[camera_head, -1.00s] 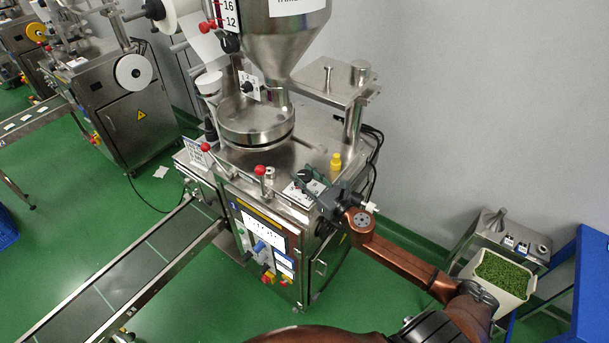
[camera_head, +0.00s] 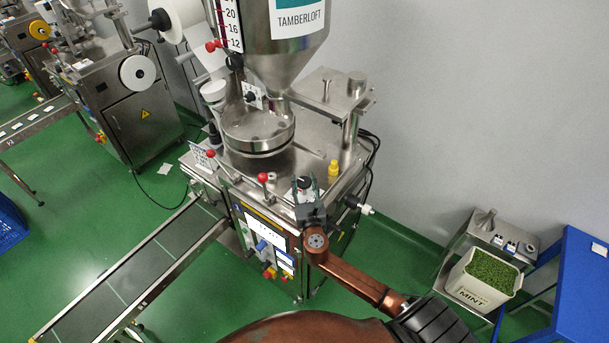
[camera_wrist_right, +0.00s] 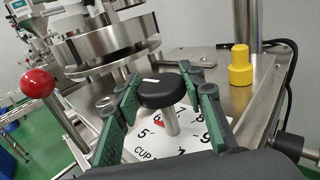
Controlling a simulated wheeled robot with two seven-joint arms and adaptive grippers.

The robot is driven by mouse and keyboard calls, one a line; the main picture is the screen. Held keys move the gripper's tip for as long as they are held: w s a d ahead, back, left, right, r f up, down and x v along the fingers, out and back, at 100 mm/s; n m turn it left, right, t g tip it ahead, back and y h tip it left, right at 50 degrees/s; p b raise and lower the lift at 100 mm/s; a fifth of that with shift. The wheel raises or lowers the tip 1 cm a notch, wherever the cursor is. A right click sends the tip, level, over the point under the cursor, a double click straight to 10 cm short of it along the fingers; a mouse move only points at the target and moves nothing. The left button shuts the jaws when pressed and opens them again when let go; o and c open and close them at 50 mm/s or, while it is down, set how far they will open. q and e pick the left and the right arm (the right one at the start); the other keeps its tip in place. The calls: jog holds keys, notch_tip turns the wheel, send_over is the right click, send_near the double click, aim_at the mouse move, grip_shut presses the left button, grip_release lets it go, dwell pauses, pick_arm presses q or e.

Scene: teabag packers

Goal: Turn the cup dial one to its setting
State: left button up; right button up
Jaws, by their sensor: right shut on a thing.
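The cup dial has a black round knob (camera_wrist_right: 163,90) on a pale post above a white plate (camera_wrist_right: 186,142). The plate reads "CUP", with numbers including 5 and 9. A red pointer mark (camera_wrist_right: 158,122) shows under the knob, near the top of the plate; its exact reading is partly hidden. The knob also shows in the head view (camera_head: 304,183), on the machine's top front corner. My right gripper (camera_wrist_right: 165,88) is shut on the knob, its green-padded fingers on either side. It also shows in the head view (camera_head: 307,187). My left gripper is not in view.
Red ball-ended levers (camera_head: 262,178) stand left of the dial. A yellow cap (camera_head: 334,168) is behind it, and a round metal pan (camera_head: 257,128) under the hopper (camera_head: 285,45). A mint bin (camera_head: 484,278) stands at right. A conveyor (camera_head: 130,270) runs out left.

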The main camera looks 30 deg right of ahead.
jog(key=m+g+h+p, duration=0.1)
jog(key=m+h, duration=0.1)
jog(key=h, duration=0.1)
jog(key=shift+a+r+g, duration=0.1)
jog(key=shift+g, duration=0.2)
jog(key=shift+m+g+h, duration=0.6)
jog(key=shift+m+h, duration=0.1)
jog(key=shift+h, duration=0.1)
jog(key=o, duration=1.2)
jog(key=v, duration=1.2)
jog(key=shift+w+a, duration=0.15)
jog(key=shift+w, duration=0.05)
